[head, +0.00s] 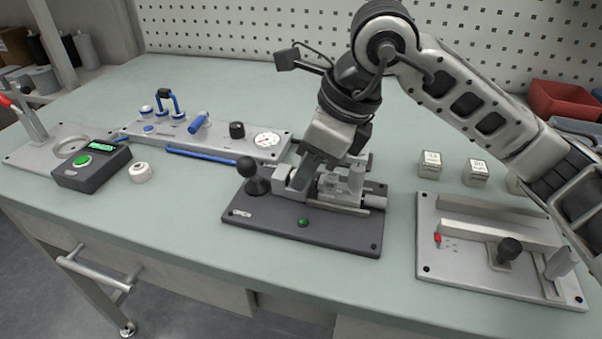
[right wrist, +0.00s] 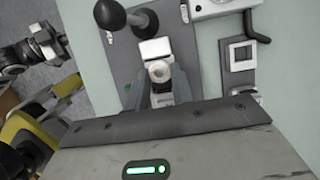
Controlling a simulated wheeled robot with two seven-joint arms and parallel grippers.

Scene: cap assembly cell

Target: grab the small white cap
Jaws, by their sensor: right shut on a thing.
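My right gripper (head: 305,180) reaches down to the dark clamp fixture (head: 275,226) in the middle of the bench. In the right wrist view its two fingers (right wrist: 161,86) are closed around a small pale round piece with a hole, which looks like the small white cap (right wrist: 158,71). The cap sits right beside a white block (right wrist: 155,48) of the fixture; I cannot tell if they touch. In the head view the gripper and fixture parts hide the cap. My left gripper is not in view.
A black ball-knob lever (head: 252,176) stands close left of the gripper. Another round white piece (head: 140,172) lies beside a black box with a green button (head: 90,165). A gauge panel (head: 220,140) is behind, a grey fixture plate (head: 465,265) at right, with small white blocks (head: 430,165) behind it.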

